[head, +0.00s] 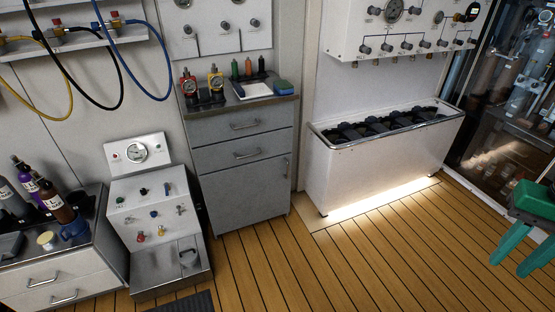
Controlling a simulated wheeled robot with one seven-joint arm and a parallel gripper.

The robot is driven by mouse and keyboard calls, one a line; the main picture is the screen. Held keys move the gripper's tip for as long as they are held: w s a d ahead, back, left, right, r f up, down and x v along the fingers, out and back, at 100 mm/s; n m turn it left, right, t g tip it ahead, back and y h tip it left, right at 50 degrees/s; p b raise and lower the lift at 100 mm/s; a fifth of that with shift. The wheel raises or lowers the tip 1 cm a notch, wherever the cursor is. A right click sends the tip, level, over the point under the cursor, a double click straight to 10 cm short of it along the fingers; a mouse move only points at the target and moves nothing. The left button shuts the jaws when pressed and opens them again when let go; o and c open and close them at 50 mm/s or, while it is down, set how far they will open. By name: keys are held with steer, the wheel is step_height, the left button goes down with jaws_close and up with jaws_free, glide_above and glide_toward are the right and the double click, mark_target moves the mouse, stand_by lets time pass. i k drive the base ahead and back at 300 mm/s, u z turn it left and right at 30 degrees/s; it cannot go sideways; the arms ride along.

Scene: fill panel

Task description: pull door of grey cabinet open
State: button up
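The grey cabinet (238,188) stands at the centre of the head view, with two drawers above a lower door (240,196). The door looks shut, flush with the cabinet front. Its short upright handle (286,169) is near the door's upper right edge. My gripper (521,256) is at the right edge of the view, with a green body and two teal fingers pointing down and left. The fingers are apart with nothing seen between them. It is well to the right of the cabinet and does not touch it. Part of my gripper is cut off by the frame.
A white trough (375,165) stands right of the cabinet, below a gauge panel (400,30). A sloped control unit (155,215) and a drawer unit (60,280) with bottles stand at left. Small items sit on the cabinet top. The wooden floor (330,265) in front is clear.

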mark_target(242, 195)
steer(key=u, duration=0.45)
steer(key=i, duration=1.15)
steer(key=u, duration=0.6)
steer(key=i, duration=0.3)
steer(key=u, duration=0.25)
